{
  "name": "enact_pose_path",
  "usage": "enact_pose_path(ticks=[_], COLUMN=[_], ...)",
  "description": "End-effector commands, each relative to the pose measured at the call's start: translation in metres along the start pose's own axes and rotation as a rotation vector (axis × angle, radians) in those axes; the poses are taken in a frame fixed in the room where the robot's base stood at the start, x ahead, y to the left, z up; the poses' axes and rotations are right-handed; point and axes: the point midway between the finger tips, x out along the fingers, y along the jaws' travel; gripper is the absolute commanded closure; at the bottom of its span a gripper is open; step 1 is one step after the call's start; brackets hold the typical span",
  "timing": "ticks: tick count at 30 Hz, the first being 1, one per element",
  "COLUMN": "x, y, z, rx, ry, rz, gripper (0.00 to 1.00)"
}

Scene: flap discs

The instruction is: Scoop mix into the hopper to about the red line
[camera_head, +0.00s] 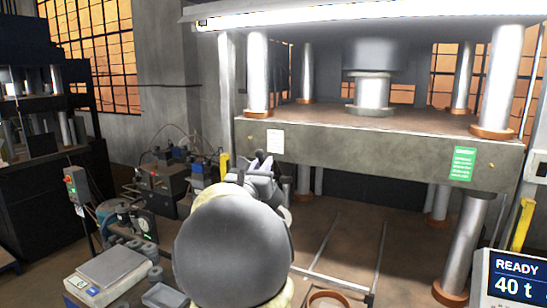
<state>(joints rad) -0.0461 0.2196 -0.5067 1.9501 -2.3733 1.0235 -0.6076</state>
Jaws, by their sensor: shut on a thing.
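My gripper (262,161) is near the middle of the camera_head view, at the far end of my arm, whose large grey rounded part fills the lower middle. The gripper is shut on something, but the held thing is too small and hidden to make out. A round container with a reddish-brown rim (327,298) is cut off by the bottom edge, right of my arm. I cannot tell if it holds mix. I cannot make out a hopper, a red line or a scoop.
A large press with steel columns (257,75) and a thick bed (370,147) stands behind my gripper. A scale (105,270) and small grey cups (155,275) are at lower left. A screen (515,280) reads "READY 40 t". Floor with two rails (378,258) lies right of my arm.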

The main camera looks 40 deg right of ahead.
Motion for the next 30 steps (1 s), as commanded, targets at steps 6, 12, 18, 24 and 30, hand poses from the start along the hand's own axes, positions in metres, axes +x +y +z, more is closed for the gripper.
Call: enact_pose_path(ticks=[6, 12, 18, 24, 30], x=[-0.002, -0.010, -0.015, -0.021, -0.028], y=[0.021, 0.041, 0.061, 0.081, 0.100], z=[0.012, 0.006, 0.007, 0.007, 0.000], rx=[-0.137, -0.258, -0.380, -0.502, -0.625], ry=[-0.040, -0.074, -0.109, -0.142, -0.176], rz=[0.042, 0.077, 0.113, 0.150, 0.186], gripper=[1.00, 1.00, 1.00, 1.00, 1.00])
